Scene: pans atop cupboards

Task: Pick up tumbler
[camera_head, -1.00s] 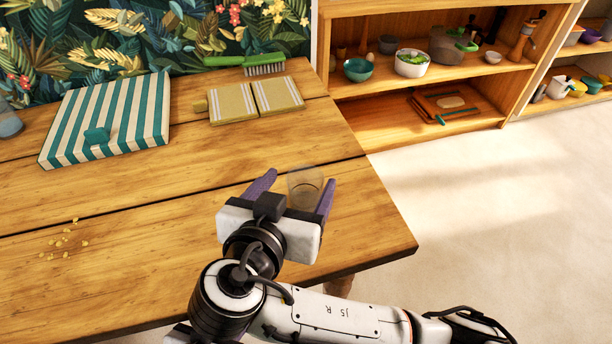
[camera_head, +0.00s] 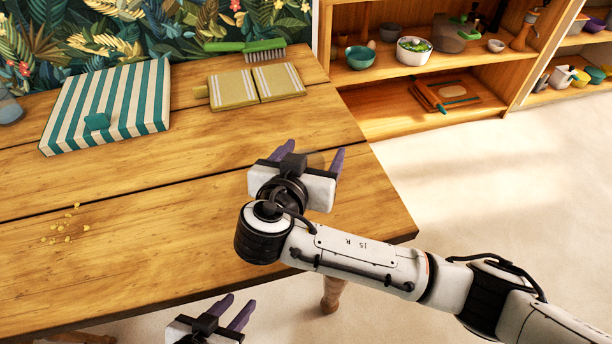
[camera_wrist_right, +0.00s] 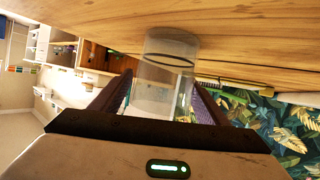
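The tumbler (camera_wrist_right: 165,75) is a clear glass, seen between the two purple fingers of my right gripper in the right wrist view. In the head view it is faint and mostly hidden behind my right gripper (camera_head: 312,158), over the right part of the wooden table (camera_head: 150,240). The right gripper's fingers are apart, one on either side of the tumbler. I cannot tell whether either touches it. My left gripper (camera_head: 230,312) is low at the bottom of the head view, in front of the table edge, open and empty.
Yellow crumbs (camera_head: 65,225) lie at left. Shelves (camera_head: 420,75) stand behind at right.

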